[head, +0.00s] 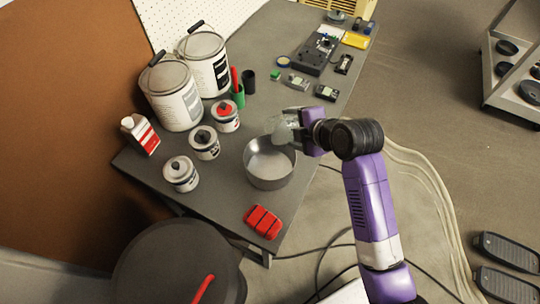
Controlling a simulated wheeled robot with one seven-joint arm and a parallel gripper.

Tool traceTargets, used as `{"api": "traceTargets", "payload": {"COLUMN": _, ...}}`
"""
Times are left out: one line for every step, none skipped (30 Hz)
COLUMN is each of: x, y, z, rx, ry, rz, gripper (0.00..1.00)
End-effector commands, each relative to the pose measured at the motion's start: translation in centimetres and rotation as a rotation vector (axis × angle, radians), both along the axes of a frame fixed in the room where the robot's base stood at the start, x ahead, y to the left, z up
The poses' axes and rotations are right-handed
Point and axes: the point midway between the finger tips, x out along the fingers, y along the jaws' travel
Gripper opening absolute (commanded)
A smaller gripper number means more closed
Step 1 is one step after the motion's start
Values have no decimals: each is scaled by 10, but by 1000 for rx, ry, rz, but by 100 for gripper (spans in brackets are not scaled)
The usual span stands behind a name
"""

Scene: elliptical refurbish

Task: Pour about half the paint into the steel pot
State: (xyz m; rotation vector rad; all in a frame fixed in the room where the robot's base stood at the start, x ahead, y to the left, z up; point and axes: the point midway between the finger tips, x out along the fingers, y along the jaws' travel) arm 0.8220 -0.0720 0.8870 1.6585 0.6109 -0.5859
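The steel pot (251,175) stands upright on the grey workbench, its open top facing up. Its inside looks pale grey, and I cannot tell whether paint lies in it. A clear, pale container (283,130) is above the pot's far rim and looks tilted. Its mouth and paint level are too small to make out. My gripper (296,127) comes in from the right and appears shut around this container. The fingers are partly blurred against it.
On the workbench (215,195), several small paint tins (181,175) stand left of the pot, with two large buckets (173,100) behind. A white bottle (139,135) is at the left edge. Electronics (312,58) fill the far end.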

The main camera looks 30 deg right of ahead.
Motion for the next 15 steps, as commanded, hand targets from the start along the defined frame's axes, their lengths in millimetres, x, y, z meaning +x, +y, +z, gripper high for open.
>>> {"api": "traceTargets", "payload": {"x": 0, "y": 1, "z": -1, "rx": -9, "ry": -4, "rz": 2, "gripper": 26}}
{"api": "traceTargets", "payload": {"x": 0, "y": 1, "z": -1, "rx": -15, "ry": -7, "rz": 1, "gripper": 26}}
{"api": "traceTargets", "payload": {"x": 0, "y": 1, "z": -2, "rx": -22, "ry": -8, "rz": 1, "gripper": 26}}
{"api": "traceTargets", "payload": {"x": 0, "y": 1, "z": -2, "rx": -30, "ry": -10, "rz": 1, "gripper": 26}}
{"api": "traceTargets", "payload": {"x": 0, "y": 1, "z": -2, "rx": -36, "ry": -12, "rz": 1, "gripper": 26}}
{"api": "traceTargets", "payload": {"x": 0, "y": 2, "z": -3, "rx": -44, "ry": -14, "rz": 1, "gripper": 26}}
{"api": "traceTargets", "payload": {"x": 0, "y": 2, "z": -3, "rx": -50, "ry": -16, "rz": 0, "gripper": 26}}
{"api": "traceTargets", "payload": {"x": -1, "y": 2, "z": -3, "rx": -57, "ry": -17, "rz": 0, "gripper": 26}}
{"api": "traceTargets", "payload": {"x": -1, "y": 2, "z": -4, "rx": -66, "ry": -19, "rz": 1, "gripper": 26}}
{"api": "traceTargets", "payload": {"x": -1, "y": 3, "z": -4, "rx": -72, "ry": -21, "rz": 1, "gripper": 26}}
{"api": "traceTargets", "payload": {"x": -1, "y": 3, "z": -3, "rx": -75, "ry": -22, "rz": 1, "gripper": 26}}
{"api": "traceTargets", "payload": {"x": -1, "y": 3, "z": -3, "rx": -79, "ry": -24, "rz": 0, "gripper": 26}}
{"api": "traceTargets", "payload": {"x": -1, "y": 3, "z": -3, "rx": -83, "ry": -24, "rz": 0, "gripper": 26}}
{"api": "traceTargets", "payload": {"x": -1, "y": 2, "z": -2, "rx": -83, "ry": -24, "rz": 0, "gripper": 26}}
{"api": "traceTargets", "payload": {"x": -1, "y": 2, "z": -1, "rx": -81, "ry": -23, "rz": -1, "gripper": 26}}
